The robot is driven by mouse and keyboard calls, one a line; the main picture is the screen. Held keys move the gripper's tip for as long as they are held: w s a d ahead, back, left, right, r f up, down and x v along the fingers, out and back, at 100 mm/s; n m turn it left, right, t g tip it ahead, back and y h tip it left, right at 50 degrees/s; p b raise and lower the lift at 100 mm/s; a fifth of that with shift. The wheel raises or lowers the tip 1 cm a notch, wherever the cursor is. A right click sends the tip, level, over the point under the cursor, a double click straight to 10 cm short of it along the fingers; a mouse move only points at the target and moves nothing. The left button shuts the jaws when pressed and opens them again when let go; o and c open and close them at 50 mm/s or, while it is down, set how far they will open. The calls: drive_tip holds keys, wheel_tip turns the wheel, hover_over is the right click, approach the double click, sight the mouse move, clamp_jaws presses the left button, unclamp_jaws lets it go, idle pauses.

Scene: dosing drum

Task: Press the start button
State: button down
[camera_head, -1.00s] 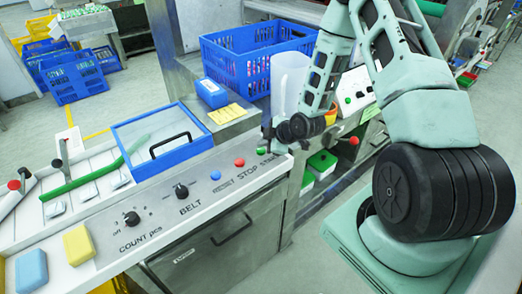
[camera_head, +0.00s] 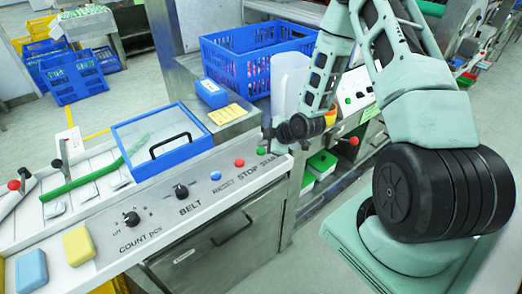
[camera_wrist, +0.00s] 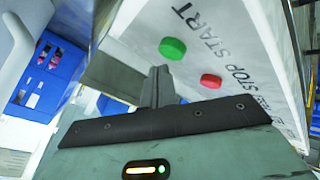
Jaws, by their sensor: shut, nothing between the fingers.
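The start button is a round green button (camera_wrist: 172,48) beside the printed word START in the wrist view. In the head view it shows as a small green spot (camera_head: 262,151) at the right end of the control panel. The red stop button (camera_head: 239,162) is left of it and also shows in the wrist view (camera_wrist: 211,81). My gripper (camera_head: 268,134) is just above the panel's right end, close to the green button. In the wrist view my gripper (camera_wrist: 160,70) has its fingers together and empty, the tips just short of the green button in the picture. I cannot tell whether they touch it.
The panel also has a blue reset button (camera_head: 215,175), a belt knob (camera_head: 181,190) and a count knob (camera_head: 131,218). A blue-framed lid (camera_head: 178,121) and a blue crate (camera_head: 230,60) stand behind. Yellow (camera_head: 79,245) and blue (camera_head: 31,270) blocks lie at the left front.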

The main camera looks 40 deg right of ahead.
drive_tip(key=shift+f, duration=0.1)
idle(0.4)
drive_tip(key=shift+f+b, duration=0.35)
drive_tip(key=shift+b, duration=0.2)
